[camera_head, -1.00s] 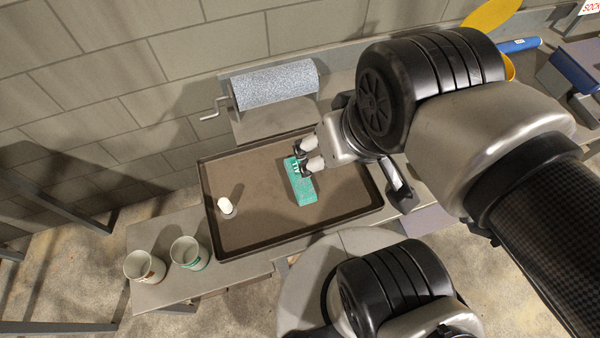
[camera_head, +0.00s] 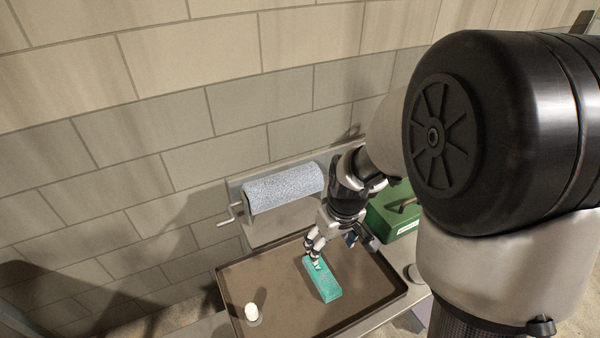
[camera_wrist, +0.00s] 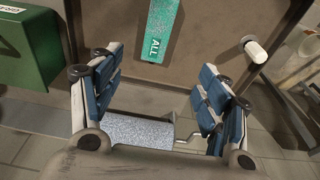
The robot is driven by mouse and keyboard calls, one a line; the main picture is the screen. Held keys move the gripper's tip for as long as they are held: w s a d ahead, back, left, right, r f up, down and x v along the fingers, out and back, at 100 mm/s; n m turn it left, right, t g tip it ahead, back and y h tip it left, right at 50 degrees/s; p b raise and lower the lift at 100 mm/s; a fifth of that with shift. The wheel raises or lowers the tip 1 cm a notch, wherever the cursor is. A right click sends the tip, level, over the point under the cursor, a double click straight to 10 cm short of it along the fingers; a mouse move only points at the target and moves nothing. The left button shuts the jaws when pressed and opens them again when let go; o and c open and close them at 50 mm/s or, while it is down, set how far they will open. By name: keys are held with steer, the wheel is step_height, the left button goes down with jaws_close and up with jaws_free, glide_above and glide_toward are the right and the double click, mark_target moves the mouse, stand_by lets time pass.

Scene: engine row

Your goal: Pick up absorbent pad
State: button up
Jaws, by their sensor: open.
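A teal box (camera_head: 322,279) with white lettering lies flat in the brown tray; its end with "ALL" shows in the wrist view (camera_wrist: 163,28). A grey speckled roll (camera_head: 283,189) sits on a crank holder behind the tray; the roll also shows in the wrist view (camera_wrist: 144,130). I cannot tell which of these is the absorbent pad. My gripper (camera_head: 314,257) is at the far end of the teal box, seemingly just above it. In the wrist view, the gripper's (camera_wrist: 165,78) blue-padded fingers stand wide apart with nothing between them, and the box lies beyond their tips.
The brown tray (camera_head: 285,300) has a low raised rim. A small white cylinder (camera_head: 251,312) stands in its left part. A green box (camera_head: 394,213) with a handle stands right of the tray, close to my arm. A block wall (camera_head: 160,90) rises behind.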

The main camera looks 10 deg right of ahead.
steer(key=b, duration=0.4)
glide_above(322, 273)
steer(key=s, duration=0.1)
step_height(322, 273, down, 13)
steer(key=shift+s+f, duration=0.1)
steer(key=shift+f, duration=0.05)
steer(key=shift+w+f+b, duration=0.2)
steer(key=shift+f+b, duration=0.2)
steer(key=shift+f, duration=0.6)
steer(key=shift+w+f+b, duration=0.15)
steer(key=shift+f+b, duration=0.2)
steer(key=shift+f, duration=0.6)
steer(key=shift+w+f+b, duration=0.2)
steer(key=shift+f+b, duration=0.2)
steer(key=shift+f, duration=0.6)
steer(key=shift+r, duration=0.1)
steer(key=c, duration=1.1)
steer(key=shift+r, duration=0.1)
